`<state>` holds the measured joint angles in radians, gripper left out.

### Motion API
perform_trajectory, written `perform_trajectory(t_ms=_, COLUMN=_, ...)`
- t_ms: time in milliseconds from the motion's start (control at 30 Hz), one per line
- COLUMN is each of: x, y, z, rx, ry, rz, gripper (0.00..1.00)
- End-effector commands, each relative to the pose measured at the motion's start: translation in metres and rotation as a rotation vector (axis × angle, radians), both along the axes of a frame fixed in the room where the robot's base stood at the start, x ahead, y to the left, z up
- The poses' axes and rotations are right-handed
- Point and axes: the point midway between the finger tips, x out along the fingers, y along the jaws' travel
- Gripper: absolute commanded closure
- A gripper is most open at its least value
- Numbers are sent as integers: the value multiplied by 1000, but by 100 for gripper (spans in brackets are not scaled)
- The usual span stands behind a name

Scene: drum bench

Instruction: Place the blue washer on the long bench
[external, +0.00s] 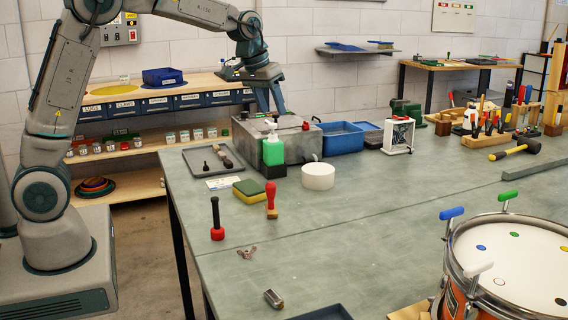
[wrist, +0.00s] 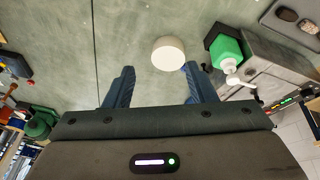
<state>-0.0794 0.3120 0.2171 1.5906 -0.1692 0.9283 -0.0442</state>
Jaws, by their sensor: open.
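My gripper (external: 264,100) is open and empty, pointing down above the grey metal box at the back of the long bench (external: 345,215). I cannot pick out a blue washer for certain in either view. A stack of coloured rings (external: 96,186), with red, orange and dark tones, lies on the low shelf at left; whether one is blue is too small to tell.
A white cylinder (external: 318,176), a green bottle (external: 273,150), the grey box (external: 295,138), a tray (external: 212,160) and a sponge (external: 250,190) crowd the bench's back left. A drum (external: 520,262) stands front right. The bench middle is clear.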

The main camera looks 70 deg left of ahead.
Motion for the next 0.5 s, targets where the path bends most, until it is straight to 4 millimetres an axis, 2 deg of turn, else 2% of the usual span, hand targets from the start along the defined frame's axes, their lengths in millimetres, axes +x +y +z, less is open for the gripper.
perform_trajectory(t_ms=33, x=-22, y=-13, z=8, rx=-7, ry=0, rz=-22, gripper=49)
perform_trajectory(t_ms=233, x=-103, y=-57, z=19, rx=-10, ry=15, rz=-119, gripper=49)
perform_trajectory(t_ms=367, x=-160, y=-82, z=17, rx=2, ry=27, rz=-187, gripper=49)
perform_trajectory(t_ms=500, x=-220, y=-105, z=5, rx=28, ry=38, rz=-261, gripper=49)
